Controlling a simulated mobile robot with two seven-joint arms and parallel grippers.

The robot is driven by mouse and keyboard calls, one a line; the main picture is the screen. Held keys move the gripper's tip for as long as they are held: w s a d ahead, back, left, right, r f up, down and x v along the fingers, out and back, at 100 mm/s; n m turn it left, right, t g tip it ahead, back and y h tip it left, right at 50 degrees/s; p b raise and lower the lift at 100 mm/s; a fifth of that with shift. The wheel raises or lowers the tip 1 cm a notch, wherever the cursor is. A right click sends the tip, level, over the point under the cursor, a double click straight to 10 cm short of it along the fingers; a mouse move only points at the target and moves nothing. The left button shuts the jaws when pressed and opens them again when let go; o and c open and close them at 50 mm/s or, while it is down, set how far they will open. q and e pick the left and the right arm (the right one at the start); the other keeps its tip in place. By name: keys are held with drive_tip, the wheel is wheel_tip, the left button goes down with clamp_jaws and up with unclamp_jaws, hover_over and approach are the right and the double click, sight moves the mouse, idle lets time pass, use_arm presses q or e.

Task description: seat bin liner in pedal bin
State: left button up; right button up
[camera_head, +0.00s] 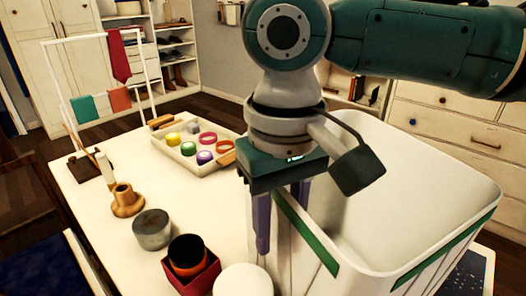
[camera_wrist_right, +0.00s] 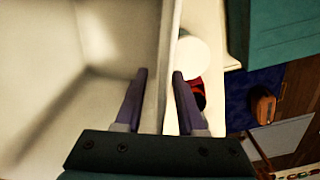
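A large white open-topped bin (camera_head: 420,190) with green bands on its outer sides stands at the right in the head view. Its pale inside also fills the left of the right wrist view (camera_wrist_right: 60,60). I cannot tell a separate liner from the bin's white inner surface. My right gripper (camera_head: 280,235) points down over the bin's left rim. In the wrist view its two purple fingers (camera_wrist_right: 160,74) are apart, one inside the wall and one outside, with the wall between them. My left gripper is in neither view.
A white table (camera_head: 90,205) beside the bin holds a tray (camera_head: 180,158) of coloured rings, a wooden holder (camera_head: 127,200), a grey tin (camera_head: 152,229), a red box (camera_head: 192,275) and a white round object (camera_head: 243,281). A drawer chest (camera_head: 450,125) stands behind the bin.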

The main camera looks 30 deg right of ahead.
drive_tip(key=shift+f, duration=0.5)
clamp_jaws()
idle(1.1)
